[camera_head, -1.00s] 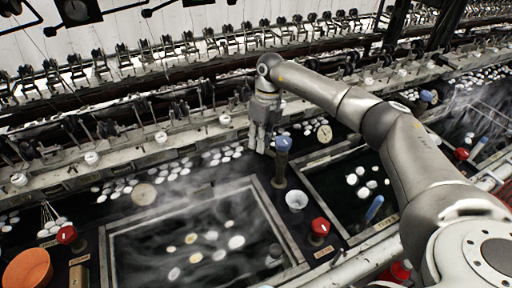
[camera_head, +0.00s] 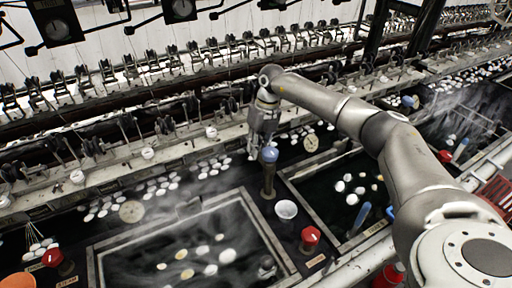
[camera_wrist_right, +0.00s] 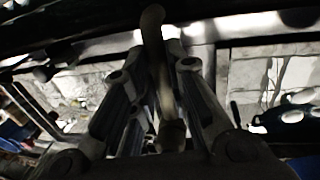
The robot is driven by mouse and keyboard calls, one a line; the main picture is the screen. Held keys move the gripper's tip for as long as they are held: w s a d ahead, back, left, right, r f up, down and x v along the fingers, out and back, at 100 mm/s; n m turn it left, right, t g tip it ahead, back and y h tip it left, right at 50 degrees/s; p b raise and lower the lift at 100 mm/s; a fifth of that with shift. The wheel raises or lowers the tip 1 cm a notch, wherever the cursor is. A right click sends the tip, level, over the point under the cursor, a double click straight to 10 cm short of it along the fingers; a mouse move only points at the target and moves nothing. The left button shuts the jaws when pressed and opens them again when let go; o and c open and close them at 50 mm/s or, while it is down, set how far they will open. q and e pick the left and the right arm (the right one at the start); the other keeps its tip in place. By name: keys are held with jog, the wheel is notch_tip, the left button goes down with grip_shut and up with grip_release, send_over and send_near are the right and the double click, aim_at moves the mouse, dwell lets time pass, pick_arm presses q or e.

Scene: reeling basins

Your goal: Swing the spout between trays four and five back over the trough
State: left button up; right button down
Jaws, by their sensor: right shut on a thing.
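The spout's post (camera_head: 268,180) has a blue cap and stands upright on the dark strip between two framed trays, the left tray (camera_head: 98,262) and the right tray (camera_head: 318,232). My right gripper (camera_head: 254,152) is just behind and left of the cap. In the right wrist view a thin curved pipe, the spout (camera_wrist_right: 154,45), runs between the two fingers, and the gripper is shut on it. In the head view the gripper hides most of the spout. Behind the trays lies the dark long trough (camera_head: 228,180) with white cocoons. My left gripper is out of view.
A white cup (camera_head: 286,209) and a red knob (camera_head: 310,235) stand near the post. An orange bowl (camera_head: 18,281) is at the lower left. A row of reeling fittings (camera_head: 150,90) runs behind the trough. Steam blurs the trays.

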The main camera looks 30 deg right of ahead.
jog(key=shift+r, duration=0.1)
jog(key=c, duration=1.4)
grip_release()
jog(key=r, duration=0.4)
jog(key=d+r, duration=0.1)
jog(key=r, duration=0.2)
jog(key=d+r, duration=0.1)
jog(key=r, duration=0.3)
jog(key=shift+d+r, duration=0.2)
jog(key=shift+r, duration=0.15)
jog(key=shift+s+f, duration=0.1)
